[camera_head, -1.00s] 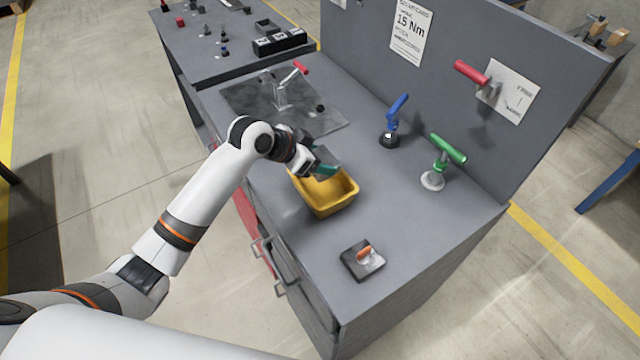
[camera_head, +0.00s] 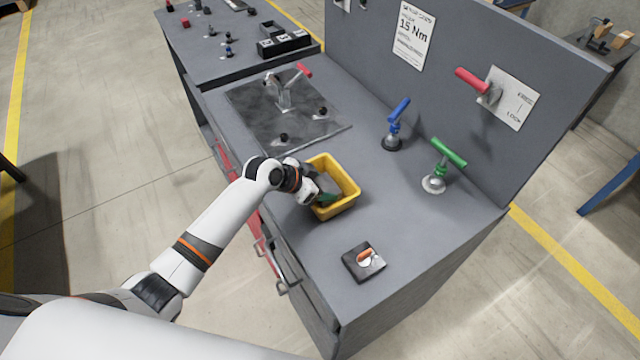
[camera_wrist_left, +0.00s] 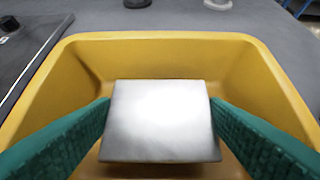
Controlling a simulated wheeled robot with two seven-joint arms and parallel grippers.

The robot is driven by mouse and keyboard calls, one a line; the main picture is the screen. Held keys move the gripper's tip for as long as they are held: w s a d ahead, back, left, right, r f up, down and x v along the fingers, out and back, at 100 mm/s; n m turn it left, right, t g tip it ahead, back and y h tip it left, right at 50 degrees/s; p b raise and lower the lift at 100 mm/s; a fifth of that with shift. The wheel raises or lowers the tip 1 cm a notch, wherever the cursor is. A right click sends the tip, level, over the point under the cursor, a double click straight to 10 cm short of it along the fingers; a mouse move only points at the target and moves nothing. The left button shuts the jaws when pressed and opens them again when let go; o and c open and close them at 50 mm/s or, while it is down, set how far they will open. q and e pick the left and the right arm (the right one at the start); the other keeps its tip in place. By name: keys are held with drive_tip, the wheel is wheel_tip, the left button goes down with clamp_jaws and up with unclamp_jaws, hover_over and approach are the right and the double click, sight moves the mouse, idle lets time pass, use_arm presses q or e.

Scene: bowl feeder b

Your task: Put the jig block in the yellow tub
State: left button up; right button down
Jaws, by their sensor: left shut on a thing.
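The yellow tub (camera_head: 347,190) stands on the grey bench, and its walls fill much of the left wrist view (camera_wrist_left: 262,75). My left gripper (camera_head: 326,199) reaches into the tub's near left side. In the left wrist view its green fingers (camera_wrist_left: 158,122) are shut on the jig block (camera_wrist_left: 160,115), a plain silvery block with a square face. The block is inside the tub's rim in that view. I cannot tell whether it touches the tub floor. The block is hidden by the gripper in the head view. My right gripper is not in view.
A dark plate with a red-handled clamp (camera_head: 284,95) lies behind the tub. Blue-handled (camera_head: 394,125) and green-handled (camera_head: 441,165) tools stand to the right by the upright panel. A small switch box (camera_head: 363,262) sits in front, with clear bench around it.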

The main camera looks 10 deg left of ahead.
use_arm(q)
drive_tip(key=o, duration=1.2)
drive_tip(key=shift+o, duration=0.2)
drive_tip(key=shift+r, duration=0.15)
drive_tip(key=b+v, duration=0.1)
drive_tip(key=v, duration=1.1)
drive_tip(key=shift+b, duration=0.3)
